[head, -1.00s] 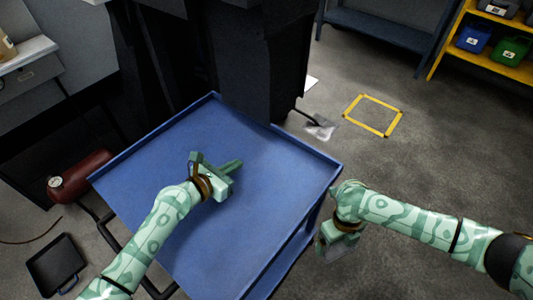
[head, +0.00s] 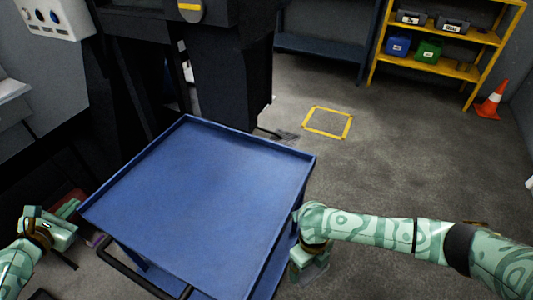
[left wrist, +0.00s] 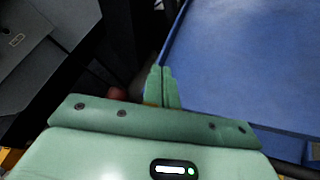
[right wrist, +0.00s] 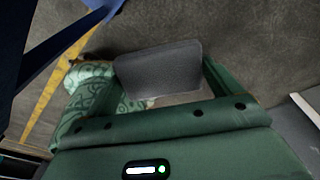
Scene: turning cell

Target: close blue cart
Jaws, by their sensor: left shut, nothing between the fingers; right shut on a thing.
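The blue cart (head: 205,190) stands in the middle of the head view. Its flat, raised-rim top is empty, and a lower blue shelf shows below the right side. It also fills the upper right of the left wrist view (left wrist: 245,65). My left gripper (head: 70,209) is off the cart's left edge, shut and empty; its fingertips touch each other in the left wrist view (left wrist: 162,90). My right gripper (head: 312,272) hangs beside the cart's right edge, pointing down. In the right wrist view it is shut on a dark grey rectangular block (right wrist: 160,72).
A dark machine (head: 225,70) stands close behind the cart. A yellow shelf (head: 425,58) with bins and an orange cone (head: 490,102) are at the back right. A yellow floor square (head: 327,122) lies on otherwise open floor to the right.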

